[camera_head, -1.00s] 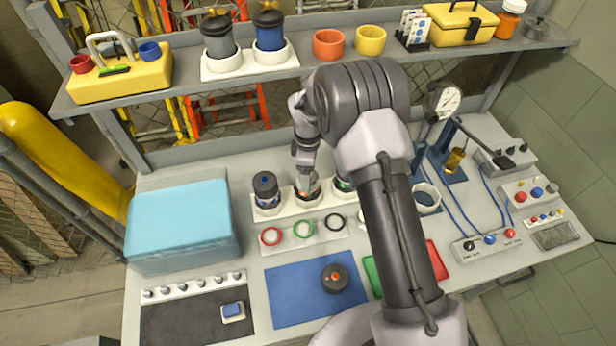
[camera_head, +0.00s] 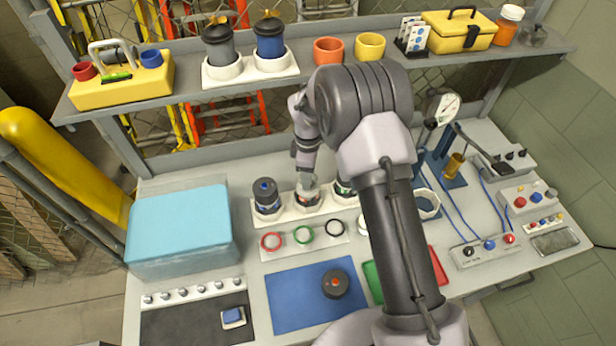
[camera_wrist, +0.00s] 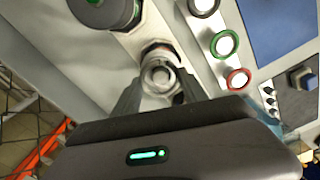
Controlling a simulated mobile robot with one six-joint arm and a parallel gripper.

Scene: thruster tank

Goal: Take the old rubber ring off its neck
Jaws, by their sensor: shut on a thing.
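My gripper (camera_head: 308,190) points down at the middle place of the white holder (camera_head: 284,216). In the wrist view my gripper (camera_wrist: 160,82) has its two fingers on either side of a small grey round piece (camera_wrist: 160,75), which appears to be the old rubber ring at the neck. I cannot tell whether it is still around the neck. A dark, reddish-rimmed body shows just beyond it. Dark canisters stand left (camera_head: 266,194) and right (camera_head: 343,188) of my gripper. Red (camera_head: 271,241), green (camera_head: 303,235) and black (camera_head: 335,228) rings lie on the strip in front.
A light blue box (camera_head: 180,225) stands at left. A blue mat (camera_head: 300,305) with a dark round piece (camera_head: 335,283) lies in front. A gauge stand (camera_head: 443,108) and cabled control boxes are at right. A loaded shelf (camera_head: 190,92) runs above and behind.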

